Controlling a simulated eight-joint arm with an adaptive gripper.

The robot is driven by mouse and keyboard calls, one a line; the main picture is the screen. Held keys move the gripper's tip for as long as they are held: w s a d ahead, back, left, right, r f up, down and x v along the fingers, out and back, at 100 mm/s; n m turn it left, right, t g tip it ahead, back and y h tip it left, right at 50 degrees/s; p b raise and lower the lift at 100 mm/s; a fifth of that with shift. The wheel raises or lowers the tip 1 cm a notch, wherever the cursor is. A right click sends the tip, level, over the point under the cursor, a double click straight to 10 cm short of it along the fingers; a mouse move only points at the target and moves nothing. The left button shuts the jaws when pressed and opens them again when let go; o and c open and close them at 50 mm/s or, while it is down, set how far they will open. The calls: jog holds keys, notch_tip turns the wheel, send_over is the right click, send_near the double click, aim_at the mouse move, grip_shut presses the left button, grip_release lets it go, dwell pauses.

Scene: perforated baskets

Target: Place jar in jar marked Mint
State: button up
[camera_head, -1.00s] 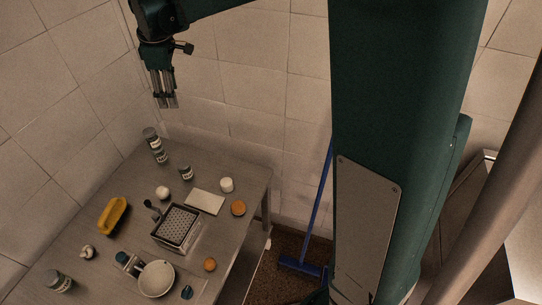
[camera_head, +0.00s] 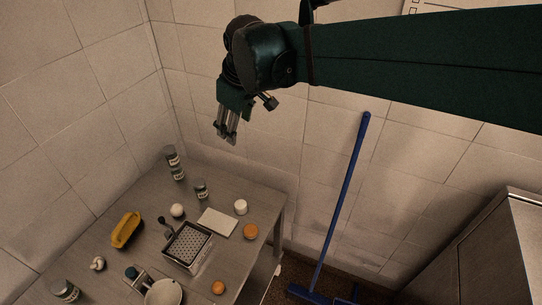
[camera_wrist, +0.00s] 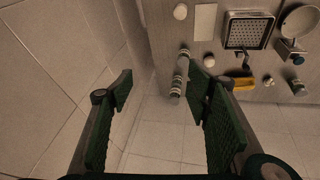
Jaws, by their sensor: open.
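Several small grey jars with pale labels stand on the table; the labels are too small to read. Two jars, a far one (camera_head: 171,154) and a nearer one (camera_head: 177,173), are close together at the far corner, and they also show in the wrist view (camera_wrist: 177,88). Another jar (camera_head: 201,189) stands nearer the perforated basket (camera_head: 187,246), and one more jar (camera_head: 65,290) is at the lower left. My gripper (camera_head: 226,139) is open and empty, in the air above the table's far end. In the wrist view the two close jars appear between its spread fingers (camera_wrist: 163,95).
The table (camera_head: 232,194) also holds a yellow item (camera_head: 127,229), a white board (camera_head: 217,222), a bowl-like pan (camera_head: 163,293), and small white and orange things. Tiled walls meet behind its far corner. A blue-handled broom (camera_head: 342,210) stands right of the table.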

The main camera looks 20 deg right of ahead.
jog(key=s+d+f+m+t, duration=0.1)
jog(key=s+d+f+m, duration=0.2)
jog(key=s, duration=0.7)
jog(key=s+d+f+m+t, duration=0.1)
jog(key=s+d+f+m, duration=0.3)
jog(key=s, duration=0.5)
jog(key=shift+s+d+m+t+h, duration=0.3)
jog(key=shift+s+d+t, duration=0.05)
jog(key=shift+t, duration=0.05)
